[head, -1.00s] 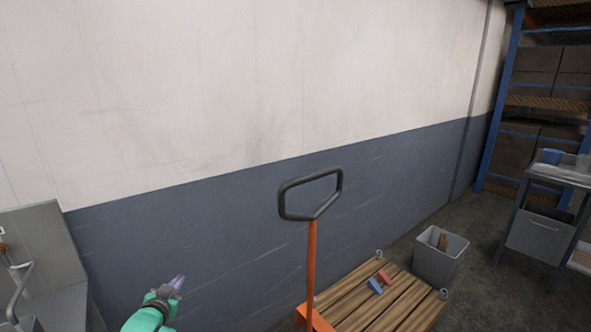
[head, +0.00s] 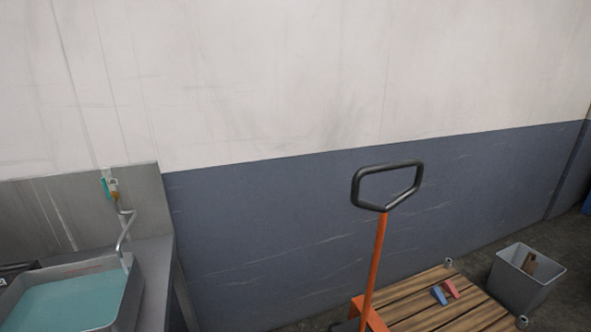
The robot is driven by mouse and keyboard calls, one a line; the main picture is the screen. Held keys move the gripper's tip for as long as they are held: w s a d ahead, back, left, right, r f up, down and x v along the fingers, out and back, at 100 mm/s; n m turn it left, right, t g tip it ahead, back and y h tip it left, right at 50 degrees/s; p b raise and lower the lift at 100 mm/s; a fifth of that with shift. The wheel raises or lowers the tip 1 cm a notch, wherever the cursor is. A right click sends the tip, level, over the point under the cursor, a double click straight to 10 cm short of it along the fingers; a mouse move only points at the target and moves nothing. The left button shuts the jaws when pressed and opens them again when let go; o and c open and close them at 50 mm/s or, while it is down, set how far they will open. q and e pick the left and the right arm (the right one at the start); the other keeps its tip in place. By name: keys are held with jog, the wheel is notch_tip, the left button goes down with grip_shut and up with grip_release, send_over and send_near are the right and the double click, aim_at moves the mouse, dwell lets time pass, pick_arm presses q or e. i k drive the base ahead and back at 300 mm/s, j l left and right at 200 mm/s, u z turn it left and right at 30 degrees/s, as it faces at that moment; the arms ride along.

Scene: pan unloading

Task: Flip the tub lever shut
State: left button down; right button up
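A grey tub (head: 133,291) of teal water (head: 70,302) sits at the lower left on a steel counter, cut off by the bottom edge. Above its back right corner a bent metal spout (head: 124,232) hangs from a brass-coloured fitting on the steel backsplash. A small teal upright piece, which looks like the lever (head: 105,188), stands at that fitting. It is too small to tell whether it is open or shut. I cannot tell whether water runs from the spout. Neither of my grippers is in view.
An orange pallet jack with a black loop handle (head: 387,187) stands right of the counter (head: 154,256). Beside it a wooden pallet (head: 420,300) carries a blue block (head: 439,295) and a red block (head: 451,288). A grey bin (head: 523,280) stands at the right.

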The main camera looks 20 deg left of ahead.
aim_at(110, 201)
jog(key=u, duration=2.15)
